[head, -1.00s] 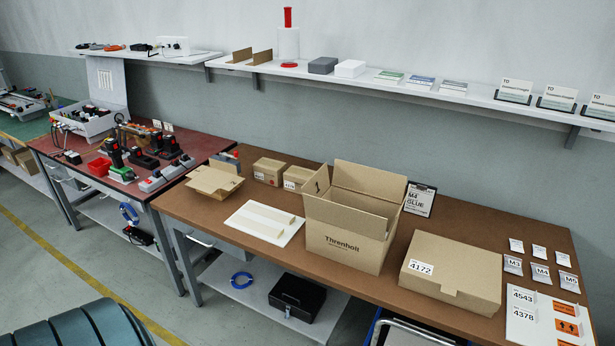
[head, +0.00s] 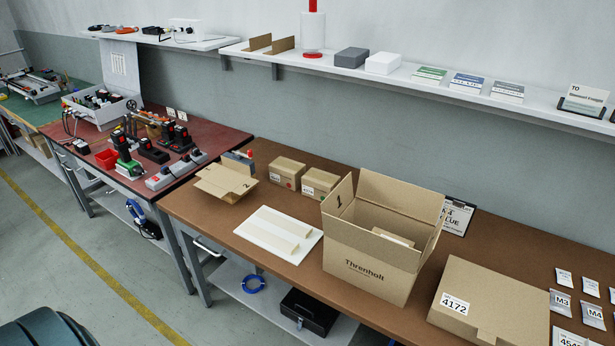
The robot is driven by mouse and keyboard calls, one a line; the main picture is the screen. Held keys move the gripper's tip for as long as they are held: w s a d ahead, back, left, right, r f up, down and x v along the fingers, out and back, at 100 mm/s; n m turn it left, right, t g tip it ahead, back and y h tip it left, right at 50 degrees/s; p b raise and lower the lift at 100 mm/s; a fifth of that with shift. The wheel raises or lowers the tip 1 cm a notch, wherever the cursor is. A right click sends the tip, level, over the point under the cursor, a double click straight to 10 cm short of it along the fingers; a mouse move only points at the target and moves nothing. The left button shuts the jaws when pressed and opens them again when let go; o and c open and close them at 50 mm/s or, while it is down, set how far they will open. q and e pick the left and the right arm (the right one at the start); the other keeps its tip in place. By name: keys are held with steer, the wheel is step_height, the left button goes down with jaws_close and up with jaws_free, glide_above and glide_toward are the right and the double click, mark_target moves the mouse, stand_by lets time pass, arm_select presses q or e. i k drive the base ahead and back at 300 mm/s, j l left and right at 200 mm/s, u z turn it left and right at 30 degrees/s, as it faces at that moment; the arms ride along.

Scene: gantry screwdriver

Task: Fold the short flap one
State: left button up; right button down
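The open cardboard box marked "Threnholt" (head: 372,262) stands upright on the brown bench in the head view. Its flaps stand up and outward. The short flap (head: 339,201) on its left side carries a "1" and points up. The long back flap (head: 402,199) also stands up, and the front long flap (head: 371,245) slants outward over the front wall. A smaller light carton shows inside the box. Neither of my grippers is in view.
A closed carton labelled 4172 (head: 478,303) stands right of the box. A white board with strips (head: 277,234) and a small open carton (head: 226,181) lie to its left. Two small boxes stand behind. A shelf (head: 440,93) runs above the bench.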

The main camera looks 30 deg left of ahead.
mark_target(336, 202)
steer(key=i+j+u, duration=0.2)
steer(key=i+u, duration=0.65)
steer(key=i, duration=0.05)
